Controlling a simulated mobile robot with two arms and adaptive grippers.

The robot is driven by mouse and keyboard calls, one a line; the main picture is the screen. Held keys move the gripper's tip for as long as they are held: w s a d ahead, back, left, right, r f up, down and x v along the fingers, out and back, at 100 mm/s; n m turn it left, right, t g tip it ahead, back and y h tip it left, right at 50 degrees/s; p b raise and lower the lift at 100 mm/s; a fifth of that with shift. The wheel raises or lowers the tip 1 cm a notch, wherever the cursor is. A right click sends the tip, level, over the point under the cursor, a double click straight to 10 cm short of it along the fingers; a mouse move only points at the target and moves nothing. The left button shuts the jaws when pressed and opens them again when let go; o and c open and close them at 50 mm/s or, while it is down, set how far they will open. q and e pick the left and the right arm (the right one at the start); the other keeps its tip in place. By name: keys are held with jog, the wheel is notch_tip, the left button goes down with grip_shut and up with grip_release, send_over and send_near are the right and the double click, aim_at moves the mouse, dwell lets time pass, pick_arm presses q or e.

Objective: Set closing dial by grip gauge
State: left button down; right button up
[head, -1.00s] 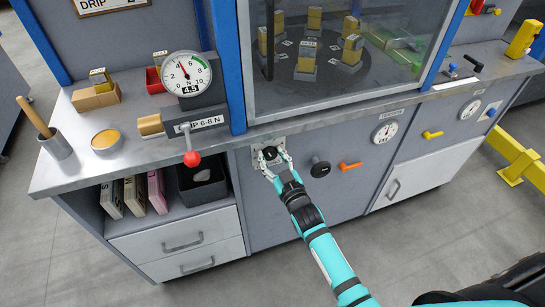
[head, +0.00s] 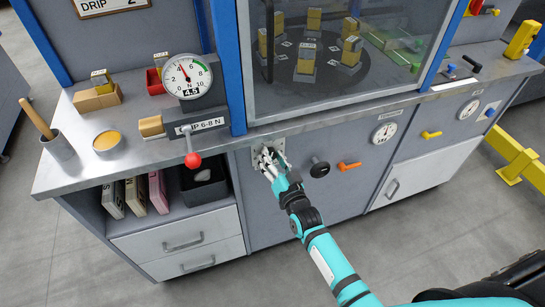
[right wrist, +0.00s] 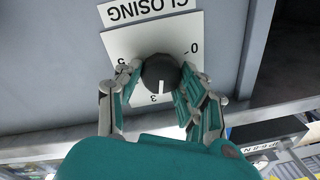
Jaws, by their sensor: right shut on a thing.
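The closing dial (right wrist: 158,70) is a round black knob on a white plate (right wrist: 120,45) labelled CLOSING, with marks 0, 3 and 5 visible. Its white line points down, close to the 3. In the head view the right gripper (head: 268,160) covers most of the dial on the cabinet front. The grip gauge (head: 187,75) is a white round dial with a green band; its needle points near 4, left of the band, and its readout looks like 4.5. My left gripper is not in view.
A label GRIP 6-8 N (head: 198,126) and a red-balled lever (head: 193,159) sit below the gauge. A black knob (head: 319,168) and an orange handle (head: 349,166) are right of my gripper. A glazed case (head: 340,55) stands above.

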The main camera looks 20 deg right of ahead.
jog(key=m+h+b, duration=0.1)
jog(key=m, duration=1)
jog(key=shift+f, duration=0.2)
dwell(0.4)
jog(key=o, duration=1.2)
jog(key=shift+s, duration=0.15)
jog(key=s, duration=1.1)
jog(key=shift+s+d+f, duration=0.25)
jog(key=shift+s+f, duration=0.1)
jog(key=shift+s, duration=0.05)
